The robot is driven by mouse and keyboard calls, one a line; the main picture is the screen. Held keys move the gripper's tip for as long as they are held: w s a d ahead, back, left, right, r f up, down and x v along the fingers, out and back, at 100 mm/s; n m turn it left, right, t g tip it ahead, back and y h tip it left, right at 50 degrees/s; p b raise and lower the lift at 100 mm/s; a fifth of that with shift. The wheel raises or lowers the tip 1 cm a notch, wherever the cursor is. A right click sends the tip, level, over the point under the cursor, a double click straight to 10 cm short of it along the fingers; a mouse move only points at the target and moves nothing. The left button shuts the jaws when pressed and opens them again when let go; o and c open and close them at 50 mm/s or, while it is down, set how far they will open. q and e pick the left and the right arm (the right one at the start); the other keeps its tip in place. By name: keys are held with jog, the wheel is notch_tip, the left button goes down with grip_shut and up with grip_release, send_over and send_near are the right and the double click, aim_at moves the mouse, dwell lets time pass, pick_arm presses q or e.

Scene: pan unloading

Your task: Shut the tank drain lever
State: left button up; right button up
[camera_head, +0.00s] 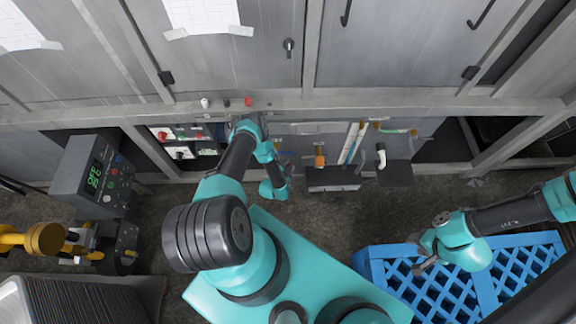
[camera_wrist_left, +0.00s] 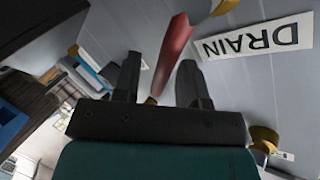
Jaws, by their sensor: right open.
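The red drain lever (camera_wrist_left: 174,52) shows in the left wrist view, slanting down between the two dark fingers of my left gripper (camera_wrist_left: 160,64). The fingers stand apart, with visible gaps on both sides of the lever. A white label (camera_wrist_left: 255,42) reading DRAIN, upside down in this view, is on the grey panel beside the lever. In the head view my left gripper is near the lower machine panels, with its fingers mostly hidden by my arm; I cannot pick out the lever there. My right gripper (camera_head: 426,264) is open and empty above the blue crate.
A blue slatted crate (camera_head: 372,268) stands at the lower right. A grey control box (camera_head: 83,175) with a green display stands at the left. A horizontal grey beam (camera_head: 400,108) crosses above the lower panels. Brass fittings (camera_wrist_left: 264,138) flank the lever in the wrist view.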

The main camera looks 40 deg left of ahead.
pick_arm(q)
jog(key=shift+c, duration=0.3)
grip_shut()
dwell(0.3)
